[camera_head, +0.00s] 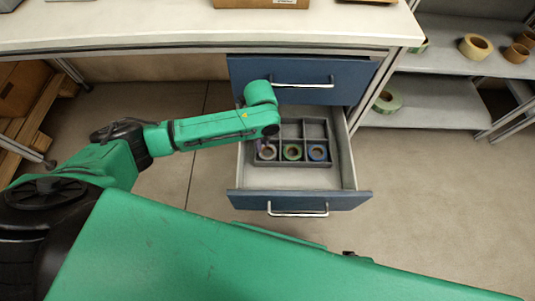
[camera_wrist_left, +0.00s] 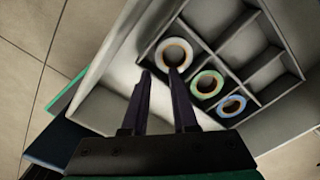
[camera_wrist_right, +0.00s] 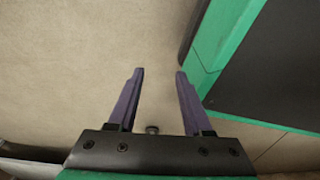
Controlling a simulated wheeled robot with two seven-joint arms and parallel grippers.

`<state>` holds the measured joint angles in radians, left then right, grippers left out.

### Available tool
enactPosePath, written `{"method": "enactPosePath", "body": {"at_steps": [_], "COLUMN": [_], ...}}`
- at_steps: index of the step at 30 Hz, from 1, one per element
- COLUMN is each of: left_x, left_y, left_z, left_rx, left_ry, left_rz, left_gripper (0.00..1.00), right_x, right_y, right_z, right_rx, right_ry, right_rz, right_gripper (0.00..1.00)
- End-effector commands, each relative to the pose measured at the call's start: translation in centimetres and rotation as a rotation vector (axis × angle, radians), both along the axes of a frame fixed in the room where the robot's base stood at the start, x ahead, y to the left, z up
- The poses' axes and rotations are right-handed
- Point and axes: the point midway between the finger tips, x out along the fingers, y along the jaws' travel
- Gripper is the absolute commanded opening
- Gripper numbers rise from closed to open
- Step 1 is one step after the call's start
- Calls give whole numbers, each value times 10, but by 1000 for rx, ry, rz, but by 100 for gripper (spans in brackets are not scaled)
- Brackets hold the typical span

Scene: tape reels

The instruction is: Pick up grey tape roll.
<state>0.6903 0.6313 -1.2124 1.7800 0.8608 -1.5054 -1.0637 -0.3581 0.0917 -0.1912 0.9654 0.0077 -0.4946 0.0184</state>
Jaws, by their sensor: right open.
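The grey tape roll (camera_head: 268,153) sits in the front left compartment of a dark divided tray (camera_head: 316,130) inside an open drawer. My right gripper (camera_wrist_right: 158,72) is open and empty over bare floor, away from the drawer.
A green roll (camera_head: 292,153) and a blue roll (camera_head: 317,153) sit in the neighbouring compartments. The back compartments look empty. The drawer (camera_head: 300,199) stands under a white worktop (camera_head: 160,25). Shelves (camera_head: 437,108) with more rolls are at the right.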

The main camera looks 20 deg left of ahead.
Motion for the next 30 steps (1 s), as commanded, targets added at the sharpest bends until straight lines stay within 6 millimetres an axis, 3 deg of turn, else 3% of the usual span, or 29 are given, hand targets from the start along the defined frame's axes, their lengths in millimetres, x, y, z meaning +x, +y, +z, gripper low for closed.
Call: {"method": "enactPosePath", "body": {"at_steps": [1,5,12,20,22,30], "left_x": [0,0,-1,-1,-1,-1], "left_y": [0,-1,1,1,1,1], "left_z": [-14,-29,-72,-76,-76,-75], "left_rx": [0,-1,-1,-2,-2,-2], "left_ry": [0,0,-2,-3,-3,-3], "left_rz": [0,0,1,0,0,0], "left_gripper": [27,27,27,27,0,0], "right_x": [6,16,41,44,44,44], "right_y": [1,3,9,10,10,10], "right_z": [-2,3,14,20,20,19], "right_rx": [1,3,8,8,8,8], "right_ry": [-3,-4,-9,-6,-6,-7], "right_rz": [-3,-8,-20,-22,-22,-22], "right_gripper": [50,50,50,50,50,50]}}
